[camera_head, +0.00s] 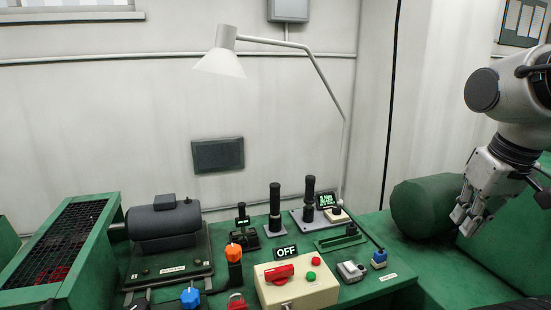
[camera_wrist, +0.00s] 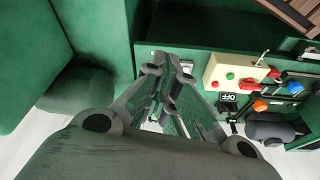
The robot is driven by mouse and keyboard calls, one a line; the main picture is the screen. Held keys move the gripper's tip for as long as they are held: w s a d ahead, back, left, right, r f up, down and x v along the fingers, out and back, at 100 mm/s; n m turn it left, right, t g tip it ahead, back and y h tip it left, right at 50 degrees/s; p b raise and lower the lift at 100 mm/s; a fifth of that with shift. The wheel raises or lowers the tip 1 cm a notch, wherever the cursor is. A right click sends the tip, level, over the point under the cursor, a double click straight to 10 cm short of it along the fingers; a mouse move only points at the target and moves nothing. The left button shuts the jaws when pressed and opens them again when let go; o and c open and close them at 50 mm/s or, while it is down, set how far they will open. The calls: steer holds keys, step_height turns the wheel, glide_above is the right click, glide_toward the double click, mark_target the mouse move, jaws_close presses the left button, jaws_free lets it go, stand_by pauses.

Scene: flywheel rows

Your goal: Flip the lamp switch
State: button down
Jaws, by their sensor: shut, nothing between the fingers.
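A white desk lamp (camera_head: 220,62) on a long bent arm rises behind the green bench in the head view. Its arm runs down behind the controls at the right of the bench. A small beige block with a dark top (camera_head: 337,214) sits near the arm's foot; I cannot tell for sure whether it is the lamp switch. My gripper (camera_head: 462,218) is shut and empty at the right, in front of a green rounded cylinder and apart from the controls. The wrist view shows its fingers (camera_wrist: 168,72) over the green surface.
A beige box (camera_head: 297,284) with red and green buttons stands at the bench front, an OFF sign (camera_head: 286,252) behind it. Black levers (camera_head: 275,208), a small display (camera_head: 328,200), a blue-topped switch (camera_head: 379,258) and a motor (camera_head: 165,222) crowd the bench. The green cylinder (camera_head: 425,207) lies right.

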steer(key=s+d+r+t, duration=0.1)
steer(key=d+r, duration=0.1)
steer(key=n+g+h, duration=0.1)
steer(key=n+g, duration=0.5)
steer(key=n, duration=0.6)
glide_above(350, 267)
steer(key=s, duration=0.1)
step_height(350, 267, down, 12)
steer(key=f, duration=0.1)
steer(key=w+a+n, duration=0.2)
steer(key=w+n, duration=0.1)
steer(key=n, duration=0.6)
steer(key=f, duration=0.4)
steer(key=s+f, duration=0.1)
steer(key=f, duration=0.3)
steer(key=s+d+f, duration=0.1)
steer(key=f, duration=0.3)
steer(key=shift+f, duration=0.4)
steer(key=shift+s, duration=0.1)
